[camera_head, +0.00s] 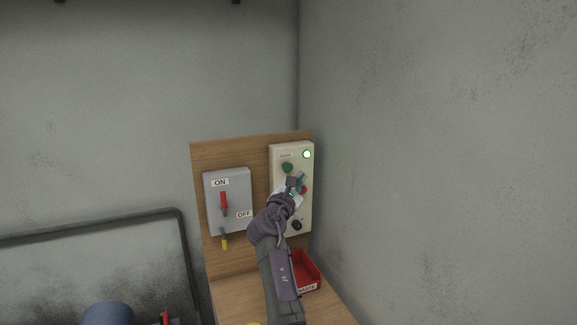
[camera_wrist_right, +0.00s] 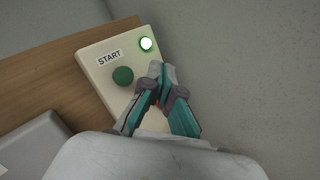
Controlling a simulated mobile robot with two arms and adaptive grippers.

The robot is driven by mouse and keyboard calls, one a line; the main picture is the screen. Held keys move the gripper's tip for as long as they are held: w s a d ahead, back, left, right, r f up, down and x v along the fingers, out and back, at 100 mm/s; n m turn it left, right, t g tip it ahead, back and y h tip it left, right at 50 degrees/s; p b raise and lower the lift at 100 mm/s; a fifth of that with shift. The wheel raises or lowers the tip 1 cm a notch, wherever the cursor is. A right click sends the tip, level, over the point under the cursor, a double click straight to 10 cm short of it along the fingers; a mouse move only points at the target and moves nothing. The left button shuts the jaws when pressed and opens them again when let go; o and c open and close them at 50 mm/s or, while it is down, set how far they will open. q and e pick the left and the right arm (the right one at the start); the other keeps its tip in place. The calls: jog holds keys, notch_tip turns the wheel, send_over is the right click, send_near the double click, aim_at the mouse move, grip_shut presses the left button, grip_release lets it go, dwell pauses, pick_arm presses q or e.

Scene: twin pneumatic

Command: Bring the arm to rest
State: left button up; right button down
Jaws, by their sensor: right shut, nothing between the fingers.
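My right arm reaches up from the bottom of the head view. Its gripper (camera_head: 297,184) is in front of the cream control panel (camera_head: 279,210). In the right wrist view the gripper (camera_wrist_right: 160,70) has its fingertips together with nothing between them. I cannot tell whether the fingertips touch the panel. The lamp also shows lit in the head view (camera_head: 306,154). A red button (camera_head: 304,190) is partly hidden behind the gripper. My left gripper is not in view.
A grey switch box (camera_head: 240,190) with a red lever (camera_head: 224,203) is left of the panel on a wooden board (camera_head: 240,150). A yellow-ended padlock or tag (camera_head: 225,243) hangs below. A red WASTE bin (camera_head: 311,275) is beside my arm. A wall stands close at right.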

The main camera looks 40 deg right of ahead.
dwell(0.4)
jog(key=s+a+f+m+y, duration=0.3)
jog(key=s+a+f, duration=0.2)
jog(key=f, duration=0.3)
jog(key=s+a+f+m+y, duration=0.3)
jog(key=s+a+f, duration=0.15)
jog(key=f, duration=0.45)
jog(key=s+a+f+m+y, duration=0.3)
jog(key=s+a+f, duration=0.25)
jog(key=f, duration=0.25)
jog(key=s+a+f+m+g+y, duration=0.3)
jog(key=s+a+f+y, duration=0.1)
jog(key=s+a, duration=0.7)
jog(key=s+a+f+m+g+y, duration=0.2)
jog(key=s+a+f+y, duration=0.3)
jog(key=s+a, duration=0.5)
jog(key=s+d+f+g+b, duration=0.1)
jog(key=s+f, duration=0.1)
jog(key=f, duration=1.3)
jog(key=s+d+f+g+b, duration=0.1)
jog(key=s+f, duration=0.1)
jog(key=f, duration=1.2)
jog(key=s+d+f+b, duration=0.2)
jog(key=s+f, duration=1.4)
jog(key=shift+d+f+g+h, duration=0.3)
jog(key=shift+d+f+g, duration=0.05)
jog(key=shift+g, duration=0.05)
